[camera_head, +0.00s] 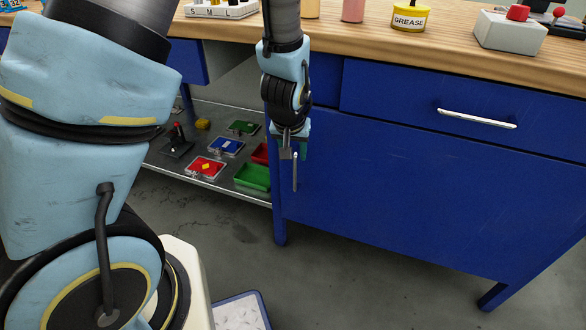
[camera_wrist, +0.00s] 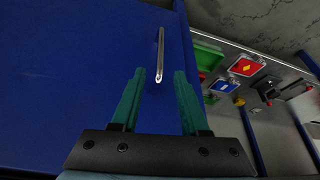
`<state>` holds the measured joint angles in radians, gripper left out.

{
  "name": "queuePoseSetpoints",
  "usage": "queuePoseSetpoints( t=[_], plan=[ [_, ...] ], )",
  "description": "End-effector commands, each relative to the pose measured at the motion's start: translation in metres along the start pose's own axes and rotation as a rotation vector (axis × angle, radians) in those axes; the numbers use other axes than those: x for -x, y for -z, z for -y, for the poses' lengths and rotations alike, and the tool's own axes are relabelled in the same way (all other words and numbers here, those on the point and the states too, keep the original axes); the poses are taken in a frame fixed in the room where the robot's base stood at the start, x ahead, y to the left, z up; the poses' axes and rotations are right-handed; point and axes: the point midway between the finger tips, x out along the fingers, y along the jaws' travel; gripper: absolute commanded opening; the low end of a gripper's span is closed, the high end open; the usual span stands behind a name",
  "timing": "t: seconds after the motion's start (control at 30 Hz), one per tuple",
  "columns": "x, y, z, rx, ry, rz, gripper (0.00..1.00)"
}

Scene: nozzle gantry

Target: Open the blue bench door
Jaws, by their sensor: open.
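The blue bench door (camera_head: 420,195) is the large panel below the drawer, and it looks shut. Its upright silver handle (camera_head: 295,172) is near the door's left edge. My gripper (camera_head: 293,152) is in front of the door's upper left part, at the handle's upper end. In the wrist view the blue door (camera_wrist: 75,70) fills the left side. The handle (camera_wrist: 160,55) shows beyond the open green fingers (camera_wrist: 158,78), with its near end in line with the gap between them. The fingers are not closed on it.
A blue drawer with a silver handle (camera_head: 477,118) is above the door. An open metal shelf (camera_head: 215,184) left of the door holds several small cases and bins. The wooden worktop (camera_head: 375,38) carries a grease tin (camera_head: 410,17) and a grey box with a red button (camera_head: 510,32).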

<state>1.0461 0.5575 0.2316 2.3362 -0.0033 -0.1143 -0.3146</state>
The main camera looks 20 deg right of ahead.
Motion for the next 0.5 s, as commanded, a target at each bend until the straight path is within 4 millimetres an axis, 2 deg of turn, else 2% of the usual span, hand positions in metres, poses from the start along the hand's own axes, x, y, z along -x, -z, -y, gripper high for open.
queuePoseSetpoints(
  t=[0.03,0.2,0.33,0.5],
  plan=[
    [-0.014,-0.002,0.000,0.000,0.001,0.003,0.45],
    [-0.043,-0.001,0.000,-0.001,0.001,0.002,0.45],
    [-0.060,-0.001,0.000,0.000,0.000,0.001,0.45],
    [-0.069,0.000,0.000,0.001,0.000,0.000,0.45]
  ],
)
